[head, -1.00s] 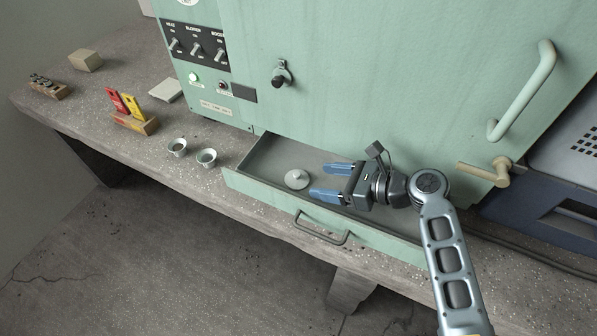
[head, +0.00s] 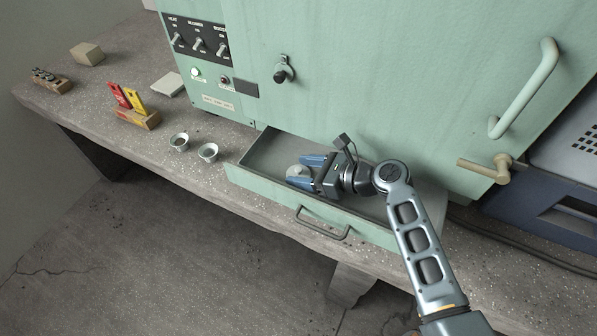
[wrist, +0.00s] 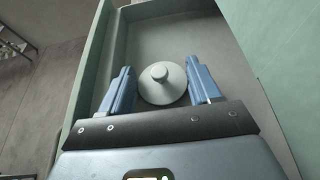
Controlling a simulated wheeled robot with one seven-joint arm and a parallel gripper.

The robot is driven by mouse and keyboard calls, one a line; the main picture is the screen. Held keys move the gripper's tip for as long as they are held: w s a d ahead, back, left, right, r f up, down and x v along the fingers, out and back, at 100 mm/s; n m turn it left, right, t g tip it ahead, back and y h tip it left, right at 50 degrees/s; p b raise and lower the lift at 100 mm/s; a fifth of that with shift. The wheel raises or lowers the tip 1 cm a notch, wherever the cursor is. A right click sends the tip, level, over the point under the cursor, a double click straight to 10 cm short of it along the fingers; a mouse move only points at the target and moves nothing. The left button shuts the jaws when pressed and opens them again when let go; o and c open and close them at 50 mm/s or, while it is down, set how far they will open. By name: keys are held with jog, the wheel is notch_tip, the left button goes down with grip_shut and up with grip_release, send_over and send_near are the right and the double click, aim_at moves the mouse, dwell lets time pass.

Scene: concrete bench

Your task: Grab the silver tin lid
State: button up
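The silver tin lid (head: 295,171) is a round grey disc with a small knob. It lies on the floor of the open green drawer (head: 262,187). My gripper (head: 301,172) is inside the drawer, coming from the right, with its blue fingers open. In the wrist view the lid (wrist: 163,86) lies between the two fingers (wrist: 161,88), its knob near the middle. In the head view the fingers partly hide the lid.
The green cabinet (head: 360,80) rises right behind the drawer. Two small metal cups (head: 208,151) stand on the bench left of the drawer. A wooden block with red and yellow tags (head: 138,118) is farther left. The drawer walls closely bound my gripper.

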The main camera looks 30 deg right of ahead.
jog(key=c, duration=0.4)
jog(key=shift+r, duration=0.1)
